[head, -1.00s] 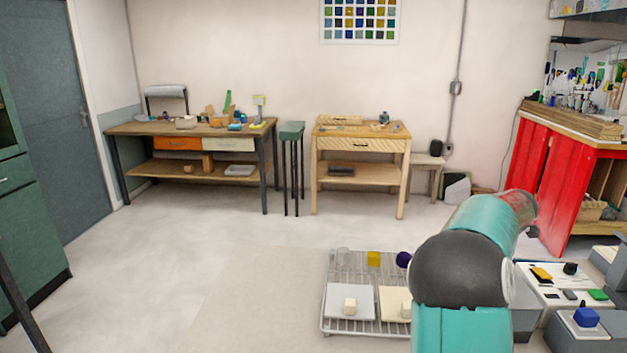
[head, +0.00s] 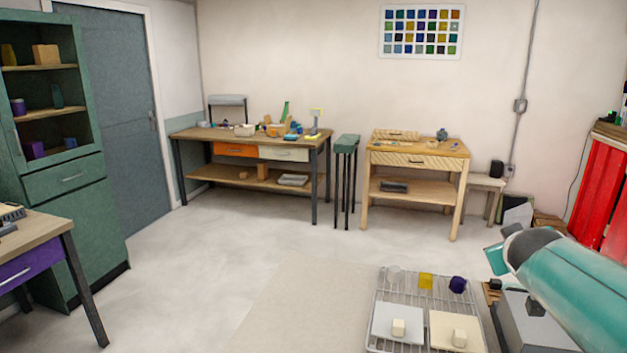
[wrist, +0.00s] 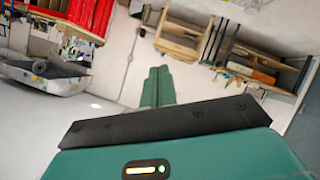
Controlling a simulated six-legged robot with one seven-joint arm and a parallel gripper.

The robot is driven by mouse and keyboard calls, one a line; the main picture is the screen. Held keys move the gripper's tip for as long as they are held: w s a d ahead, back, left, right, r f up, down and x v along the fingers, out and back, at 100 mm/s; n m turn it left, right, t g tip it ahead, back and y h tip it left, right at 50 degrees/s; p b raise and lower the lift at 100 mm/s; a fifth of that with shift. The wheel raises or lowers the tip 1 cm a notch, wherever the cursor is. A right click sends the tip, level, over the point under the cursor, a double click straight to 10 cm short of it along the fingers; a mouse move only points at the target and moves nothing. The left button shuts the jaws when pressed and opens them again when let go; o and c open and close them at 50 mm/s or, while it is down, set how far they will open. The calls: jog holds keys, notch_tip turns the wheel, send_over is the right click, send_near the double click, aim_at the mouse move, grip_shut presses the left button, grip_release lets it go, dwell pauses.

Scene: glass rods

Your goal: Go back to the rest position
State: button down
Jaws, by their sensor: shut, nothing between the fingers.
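My gripper (wrist: 158,74) shows in the wrist view as two green fingers side by side, closed together, with nothing between them. It points out over the room, clear of any object. In the head view my teal arm reaches in from the lower right edge, with a dark rounded joint at its far end.
A grey box (head: 525,325) is below the arm. Workbenches (head: 240,136) line the back wall. Floor at left centre is clear.

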jog(key=s+a+f+g+y, duration=0.2)
jog(key=s+a+f, duration=0.3)
jog(key=s+a, duration=0.5)
jog(key=s+a+f+g+y, duration=0.3)
jog(key=s+a+f, duration=0.3)
jog(key=s+a, duration=0.5)
jog(key=shift+a+f+m+y, duration=0.35)
jog(key=shift+a+y, duration=0.25)
jog(key=shift+a, duration=0.6)
